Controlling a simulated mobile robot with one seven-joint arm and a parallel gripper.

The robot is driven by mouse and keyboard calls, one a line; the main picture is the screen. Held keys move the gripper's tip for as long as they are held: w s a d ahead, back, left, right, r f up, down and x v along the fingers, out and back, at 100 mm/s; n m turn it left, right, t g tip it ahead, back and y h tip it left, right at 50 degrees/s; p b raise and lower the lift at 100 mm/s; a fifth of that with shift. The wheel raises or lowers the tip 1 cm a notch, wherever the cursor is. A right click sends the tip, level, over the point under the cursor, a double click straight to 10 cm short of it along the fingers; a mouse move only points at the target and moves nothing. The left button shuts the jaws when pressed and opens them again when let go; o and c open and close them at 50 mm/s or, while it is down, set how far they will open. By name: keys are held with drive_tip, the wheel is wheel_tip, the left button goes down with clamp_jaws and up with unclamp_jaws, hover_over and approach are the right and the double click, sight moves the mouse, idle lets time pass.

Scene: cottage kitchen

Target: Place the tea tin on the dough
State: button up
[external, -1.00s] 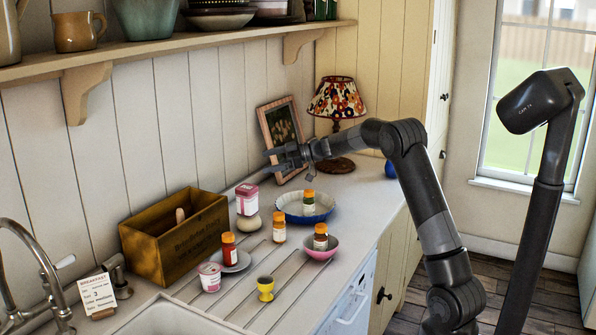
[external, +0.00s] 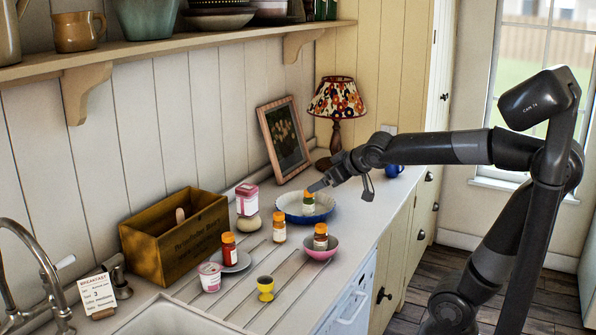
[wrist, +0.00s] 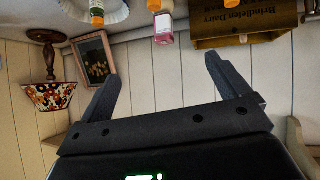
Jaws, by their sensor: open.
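The pink and white tea tin (external: 247,201) stands on the pale round dough (external: 248,223) on the counter, beside the wooden crate. It looks upright, with its base touching the dough. The tin also shows in the wrist view (wrist: 163,29), upside down and beyond my fingers. My gripper (external: 314,187) is over the blue dish, to the right of the tin and apart from it. In the wrist view my gripper (wrist: 160,78) has its two fingers spread wide with nothing between them.
A blue dish (external: 290,217) holds an orange-capped bottle (external: 308,201) close to my gripper. Another bottle (external: 279,228), a pink bowl (external: 329,254) with a bottle, a yellow egg cup (external: 265,288) and a wooden crate (external: 195,246) stand nearby. A lamp (external: 336,98) and picture frame (external: 284,138) stand behind.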

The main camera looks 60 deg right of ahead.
drive_tip(key=s+a+f+g+y, duration=0.1)
drive_tip(key=s+a+f, duration=0.3)
drive_tip(key=s, duration=0.4)
drive_tip(key=s+a+f+n+g+y, duration=0.1)
drive_tip(key=s+a+f+g+y, duration=0.1)
drive_tip(key=s+a+f, duration=0.3)
drive_tip(key=s+g, duration=0.1)
drive_tip(key=s, duration=0.2)
drive_tip(key=shift+f, duration=0.15)
